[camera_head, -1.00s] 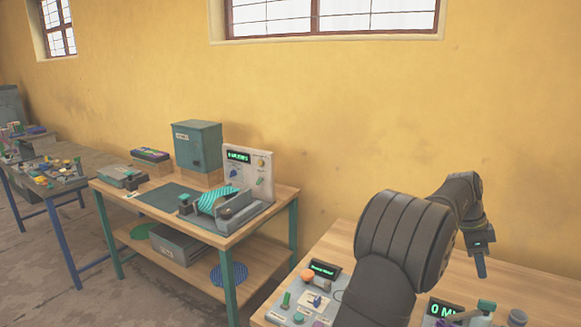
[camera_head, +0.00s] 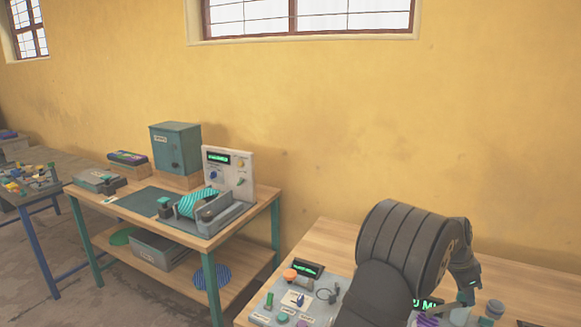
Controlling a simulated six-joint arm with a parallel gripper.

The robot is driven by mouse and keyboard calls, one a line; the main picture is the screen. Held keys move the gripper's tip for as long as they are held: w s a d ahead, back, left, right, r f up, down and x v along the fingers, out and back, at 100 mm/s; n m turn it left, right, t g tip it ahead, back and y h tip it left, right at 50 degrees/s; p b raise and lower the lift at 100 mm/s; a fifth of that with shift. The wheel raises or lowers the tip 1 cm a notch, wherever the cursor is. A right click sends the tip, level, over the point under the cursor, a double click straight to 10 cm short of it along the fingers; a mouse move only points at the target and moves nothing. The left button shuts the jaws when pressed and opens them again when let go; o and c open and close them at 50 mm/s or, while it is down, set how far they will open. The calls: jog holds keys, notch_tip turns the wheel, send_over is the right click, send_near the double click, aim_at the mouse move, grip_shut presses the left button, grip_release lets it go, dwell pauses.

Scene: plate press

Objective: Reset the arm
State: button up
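My arm is bent at the lower right of the view, over the right-hand wooden table (camera_head: 335,240). My gripper (camera_head: 466,296) is at its far end, low behind the big dark arm joint and partly hidden by it. Its fingers are too small and covered to tell open from shut, and I see nothing clearly held. A grey control panel (camera_head: 282,300) with an orange button, small knobs and a green-lit display lies on the table left of my arm. A second green display shows partly behind my arm.
A wooden bench (camera_head: 228,232) with teal legs stands to the left. It holds a grey press-like device (camera_head: 233,214) with a teal striped part, an upright white panel (camera_head: 228,165) and a teal box (camera_head: 176,148).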

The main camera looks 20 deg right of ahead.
jog(key=shift+s+n+t, duration=0.1)
jog(key=shift+n+t, duration=0.55)
jog(key=shift+n, duration=1)
jog(key=shift+s+n+t, duration=0.1)
jog(key=shift+n+t, duration=0.55)
jog(key=shift+n, duration=1)
